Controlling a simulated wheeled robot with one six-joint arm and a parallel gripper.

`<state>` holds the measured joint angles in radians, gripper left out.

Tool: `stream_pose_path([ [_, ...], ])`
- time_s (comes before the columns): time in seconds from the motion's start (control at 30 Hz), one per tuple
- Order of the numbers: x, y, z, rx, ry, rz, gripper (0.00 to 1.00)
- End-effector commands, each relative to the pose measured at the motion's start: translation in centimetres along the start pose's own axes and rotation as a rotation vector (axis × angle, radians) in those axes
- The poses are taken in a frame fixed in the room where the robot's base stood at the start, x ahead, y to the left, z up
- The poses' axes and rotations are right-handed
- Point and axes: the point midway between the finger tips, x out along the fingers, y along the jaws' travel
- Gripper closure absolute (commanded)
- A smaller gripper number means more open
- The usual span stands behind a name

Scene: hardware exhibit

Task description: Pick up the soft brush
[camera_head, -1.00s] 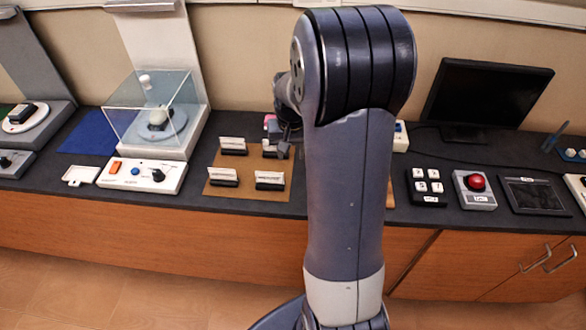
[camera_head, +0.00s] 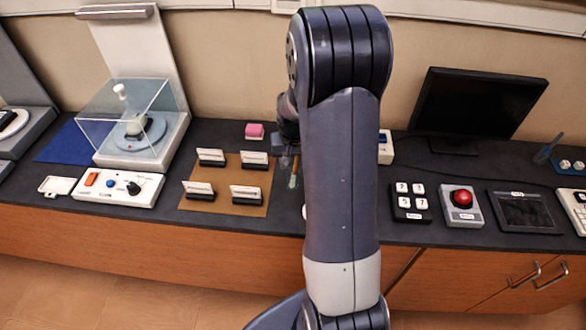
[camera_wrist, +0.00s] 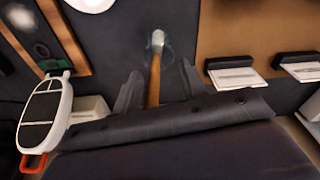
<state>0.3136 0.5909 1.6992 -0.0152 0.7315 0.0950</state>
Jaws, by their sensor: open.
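The soft brush (camera_wrist: 155,75) lies on the dark counter, with a tan handle and a pale, rounded tip pointing away from my gripper in the wrist view. In the head view the brush (camera_head: 293,180) shows just left of my arm, its handle partly hidden. My gripper (camera_wrist: 158,82) is open, with one finger on each side of the brush handle in the picture. I cannot tell how high the fingers are above it. In the head view the gripper (camera_head: 288,137) is mostly hidden behind my arm.
A white-rimmed device with a red loop (camera_wrist: 43,115) lies left in the wrist view. A keypad (camera_head: 410,202) and red button (camera_head: 462,198) stand right.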

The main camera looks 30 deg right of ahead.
Motion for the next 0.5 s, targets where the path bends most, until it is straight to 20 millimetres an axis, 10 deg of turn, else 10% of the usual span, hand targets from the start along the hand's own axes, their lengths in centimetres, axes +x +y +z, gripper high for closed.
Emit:
stream_pose_path([
  [0.5,-0.04,-0.01,0.0,0.0,0.0,0.0,0.92],
])
